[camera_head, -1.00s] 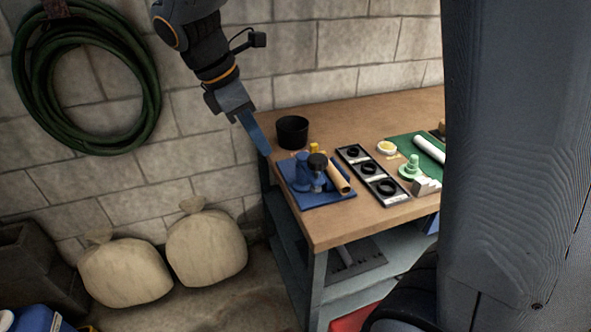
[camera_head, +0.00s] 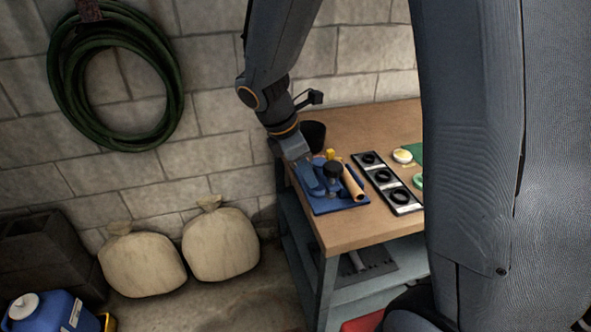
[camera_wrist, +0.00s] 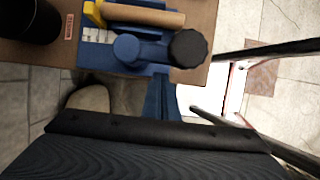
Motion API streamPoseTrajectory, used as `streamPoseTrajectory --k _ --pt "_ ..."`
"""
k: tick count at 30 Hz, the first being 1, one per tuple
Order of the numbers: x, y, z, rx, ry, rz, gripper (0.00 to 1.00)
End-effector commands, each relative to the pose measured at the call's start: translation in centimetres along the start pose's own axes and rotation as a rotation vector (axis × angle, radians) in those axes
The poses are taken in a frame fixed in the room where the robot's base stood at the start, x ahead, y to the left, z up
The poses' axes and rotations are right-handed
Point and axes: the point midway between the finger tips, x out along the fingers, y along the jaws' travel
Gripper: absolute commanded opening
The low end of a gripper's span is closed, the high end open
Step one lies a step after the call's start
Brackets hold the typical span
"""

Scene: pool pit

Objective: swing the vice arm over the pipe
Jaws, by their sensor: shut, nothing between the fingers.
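The blue vice (camera_head: 345,207) stands on the near left part of the bench. The tan pipe (camera_head: 353,183) lies along its right side, with a yellow piece (camera_head: 330,154) at the pipe's far end. In the wrist view the pipe (camera_wrist: 148,16) lies across the top, beside a round blue post (camera_wrist: 127,48) and a black knob (camera_wrist: 188,48). I cannot make out clearly which blue part is the vice arm.
A black cup (camera_head: 313,133) stands behind my gripper. A black tray with several rings (camera_head: 385,178) lies right of the vice. Two sacks (camera_head: 221,244) sit on the floor left of the bench. A green hose (camera_head: 172,100) hangs on the wall.

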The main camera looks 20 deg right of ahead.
Motion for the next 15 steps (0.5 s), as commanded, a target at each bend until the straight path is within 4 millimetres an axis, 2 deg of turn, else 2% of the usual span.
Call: streamPoseTrajectory --k 5,15 --pt "0.32 -0.05 0.79 -0.001 0.0 -0.001 0.0" --pt "0.35 -0.02 0.81 -0.002 0.0 0.0 0.0"
